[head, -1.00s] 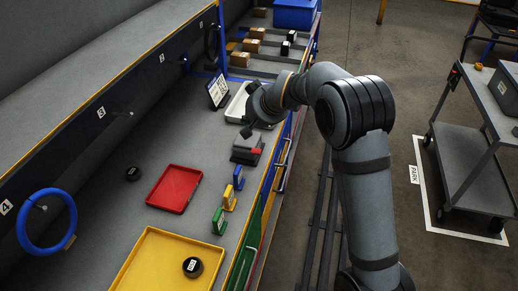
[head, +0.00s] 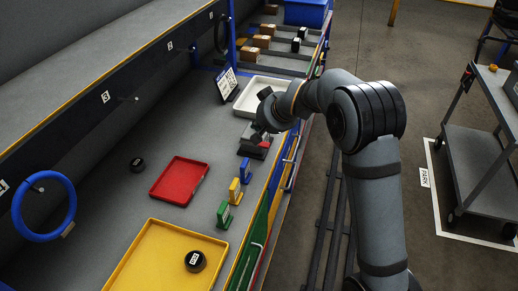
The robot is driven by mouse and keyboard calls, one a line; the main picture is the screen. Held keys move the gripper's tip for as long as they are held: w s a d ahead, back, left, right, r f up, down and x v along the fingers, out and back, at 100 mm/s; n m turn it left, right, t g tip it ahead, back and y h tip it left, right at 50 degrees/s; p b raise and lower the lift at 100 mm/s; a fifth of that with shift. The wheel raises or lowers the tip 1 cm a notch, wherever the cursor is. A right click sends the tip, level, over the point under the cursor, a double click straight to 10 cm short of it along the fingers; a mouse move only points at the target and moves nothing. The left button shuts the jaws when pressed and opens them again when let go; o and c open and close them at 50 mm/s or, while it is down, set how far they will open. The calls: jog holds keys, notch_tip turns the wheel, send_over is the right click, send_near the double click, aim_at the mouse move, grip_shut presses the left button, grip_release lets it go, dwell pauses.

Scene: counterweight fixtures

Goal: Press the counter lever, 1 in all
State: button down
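The counter (head: 250,152) is a small grey and dark box on the bench, just in front of the white tray. A red part, which looks like its lever (head: 265,144), shows at its right side. My gripper (head: 258,137) is dark and points down over the counter from the upper right. Its fingertips overlap the counter's top in the head view. I cannot tell whether they touch the lever. The fingers are small and dark, so their opening cannot be made out. Part of the counter is hidden behind my gripper.
Blue, yellow and green upright blocks (head: 234,190) stand along the bench's front edge. A red tray (head: 180,181), a yellow tray (head: 122,258) and a white tray (head: 243,107) lie on the bench. A tilted display (head: 227,84) stands behind. Bare bench lies left of the counter.

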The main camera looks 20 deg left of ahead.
jog(key=shift+d+f+b, duration=0.15)
jog(key=shift+f+b, duration=1.35)
jog(key=shift+f, duration=0.3)
jog(key=shift+f, duration=0.15)
jog(key=shift+f+b, duration=0.25)
jog(key=shift+b, duration=0.35)
